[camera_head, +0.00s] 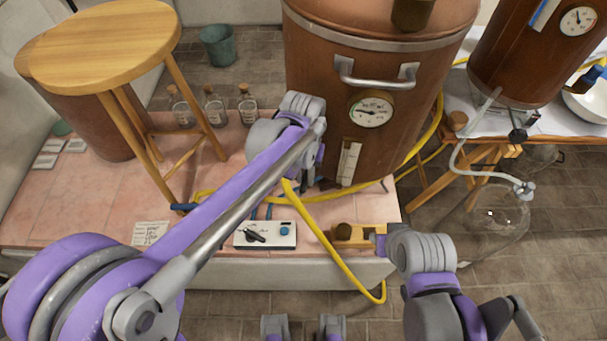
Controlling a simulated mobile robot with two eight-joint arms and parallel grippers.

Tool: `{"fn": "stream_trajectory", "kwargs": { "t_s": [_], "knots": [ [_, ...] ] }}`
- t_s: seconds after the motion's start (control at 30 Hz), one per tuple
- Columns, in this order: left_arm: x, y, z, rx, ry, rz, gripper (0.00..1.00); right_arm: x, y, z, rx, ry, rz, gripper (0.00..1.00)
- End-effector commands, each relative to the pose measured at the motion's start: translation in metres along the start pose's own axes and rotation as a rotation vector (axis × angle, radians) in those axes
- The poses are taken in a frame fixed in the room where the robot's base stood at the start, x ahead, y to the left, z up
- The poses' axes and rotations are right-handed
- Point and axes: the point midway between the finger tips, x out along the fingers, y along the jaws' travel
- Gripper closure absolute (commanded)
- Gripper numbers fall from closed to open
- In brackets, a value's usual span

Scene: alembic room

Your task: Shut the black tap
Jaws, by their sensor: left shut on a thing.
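A large copper vessel (400,120) with a dial and a steel handle stands at the centre back. A small dark part, which looks like the black tap (330,184), shows low on its front, mostly hidden by my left wrist. My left gripper (313,178) is down at this part and is shut on it. The jaws' contact is largely covered by my own arm. My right gripper (381,242) seems to be at the right end of a wooden block with a brass knob; its jaws do not show clearly.
A white box (280,242) with a black lever and a blue knob sits at the pink slab's front edge. The wooden block (352,235) is right of it. A yellow hose (335,258) loops over the edge. A wooden stool (100,45) stands left; a second copper vessel (520,60) stands right.

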Motion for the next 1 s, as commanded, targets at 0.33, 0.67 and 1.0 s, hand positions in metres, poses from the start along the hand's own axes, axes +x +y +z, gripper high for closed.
{"fn": "stream_trajectory", "kwargs": {
  "t_s": [0.33,0.67,1.0],
  "knots": [
    [0.0,0.008,-0.001,-0.323,0.008,0.0,1.0,0.003,0.0,0.003,0.0,-0.002,0.0,0.66],
    [0.0,0.014,-0.005,-0.636,0.015,0.0,1.0,0.005,0.0,0.004,0.0,-0.003,0.0,0.66],
    [0.0,0.019,-0.01,-0.945,0.022,0.0,1.0,0.006,0.0,0.005,0.0,-0.004,0.0,0.66]
  ]
}}
